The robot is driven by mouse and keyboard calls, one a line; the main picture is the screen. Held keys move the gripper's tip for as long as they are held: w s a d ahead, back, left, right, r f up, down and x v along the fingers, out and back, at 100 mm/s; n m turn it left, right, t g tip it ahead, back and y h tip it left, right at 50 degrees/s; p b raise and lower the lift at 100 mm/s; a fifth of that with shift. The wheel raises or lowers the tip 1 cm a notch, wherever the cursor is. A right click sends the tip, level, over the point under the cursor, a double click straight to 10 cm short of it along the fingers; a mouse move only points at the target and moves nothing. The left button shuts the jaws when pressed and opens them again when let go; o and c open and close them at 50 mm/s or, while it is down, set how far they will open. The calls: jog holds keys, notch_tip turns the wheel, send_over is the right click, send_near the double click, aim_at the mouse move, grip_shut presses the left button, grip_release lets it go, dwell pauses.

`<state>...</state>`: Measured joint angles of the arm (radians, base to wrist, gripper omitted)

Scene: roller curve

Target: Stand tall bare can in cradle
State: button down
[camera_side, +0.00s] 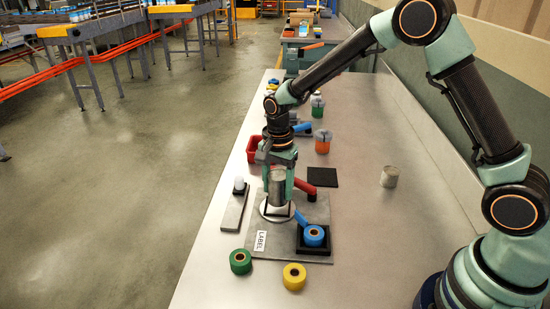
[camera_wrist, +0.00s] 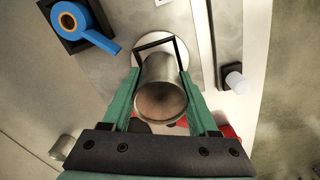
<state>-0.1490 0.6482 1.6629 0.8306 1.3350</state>
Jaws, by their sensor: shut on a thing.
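A tall bare metal can (camera_side: 277,187) stands about upright between the fingers of my gripper (camera_side: 279,192), which is shut on it. In the wrist view the can (camera_wrist: 161,88) shows its brownish top between the two green fingers. A white round disc (camera_side: 268,213) lies on the grey board beneath the can. In the wrist view a thin black angular frame (camera_wrist: 155,43) shows at the can's far end, over the disc (camera_wrist: 183,45); this may be the cradle. The can's lower end is partly hidden, so I cannot tell whether it touches the disc.
A shorter bare can (camera_side: 389,177) stands right on the table. A blue tape roll (camera_side: 314,235) sits in a black tray, with green (camera_side: 240,261) and yellow (camera_side: 294,276) rolls in front. A red bin (camera_side: 254,148) and a red cylinder (camera_side: 305,187) are close to my gripper.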

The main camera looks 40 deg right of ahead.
jog(key=shift+f, duration=1)
dwell(1.4)
grip_release()
dwell(0.5)
jog(key=shift+r, duration=4.5)
jog(key=shift+r, duration=0.1)
jog(key=s+d+r+n+t, duration=0.2)
jog(key=s+d+r+n, duration=0.1)
jog(key=s+r+n, duration=0.3)
jog(key=s+d+r+n+t, duration=0.3)
jog(key=s+r+n, duration=0.3)
jog(key=s, duration=0.4)
jog(key=shift+s+d+n+t, duration=0.2)
jog(key=shift+d+n+t, duration=0.15)
jog(key=shift+n, duration=0.45)
